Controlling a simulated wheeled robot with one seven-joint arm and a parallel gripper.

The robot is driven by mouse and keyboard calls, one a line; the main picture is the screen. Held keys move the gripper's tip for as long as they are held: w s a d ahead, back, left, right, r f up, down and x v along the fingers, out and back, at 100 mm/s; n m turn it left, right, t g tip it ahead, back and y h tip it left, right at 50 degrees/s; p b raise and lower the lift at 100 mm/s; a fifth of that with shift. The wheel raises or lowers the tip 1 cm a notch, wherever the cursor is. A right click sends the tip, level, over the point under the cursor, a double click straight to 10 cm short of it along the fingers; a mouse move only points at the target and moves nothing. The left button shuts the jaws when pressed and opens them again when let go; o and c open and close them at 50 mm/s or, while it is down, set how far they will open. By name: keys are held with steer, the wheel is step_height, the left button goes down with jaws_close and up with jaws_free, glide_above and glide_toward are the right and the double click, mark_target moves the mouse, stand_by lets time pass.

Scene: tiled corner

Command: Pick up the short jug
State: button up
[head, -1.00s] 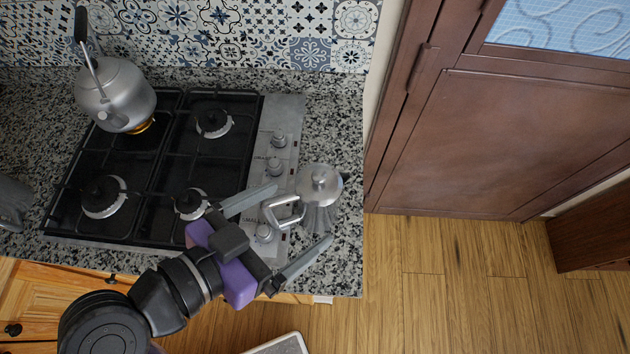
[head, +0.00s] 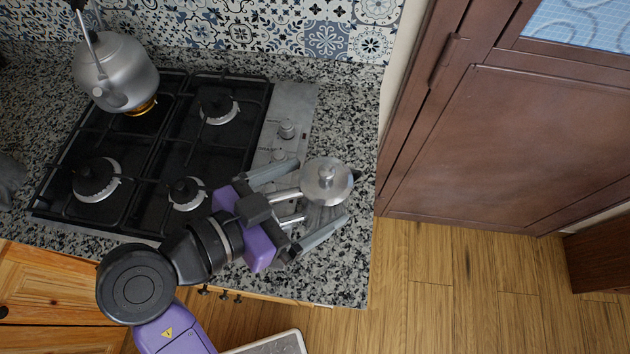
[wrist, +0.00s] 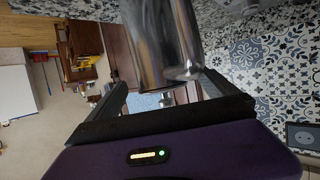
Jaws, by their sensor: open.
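The short jug (head: 327,180) is shiny metal with a round knobbed lid and a handle (head: 287,196) on its left side. It stands on the granite counter right of the hob. My gripper (head: 322,190) is open around the jug's handle side, one finger behind and one in front, and the handle lies between them. The fingertips reach about as far as the jug's body, partly hidden under the lid. In the wrist view the jug's metal body (wrist: 160,45) fills the upper middle, beyond the open fingers. Contact cannot be told.
A gas hob (head: 150,155) lies left of the jug, with knobs (head: 287,130) close by. A kettle (head: 117,75) stands on its back left burner above a glow. A brown cabinet (head: 490,140) stands to the right, past the counter's edge. Tiled wall behind.

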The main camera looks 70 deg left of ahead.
steer(key=shift+x, duration=1.2)
steer(key=c, duration=2)
jaws_close()
steer(key=shift+r, duration=0.15)
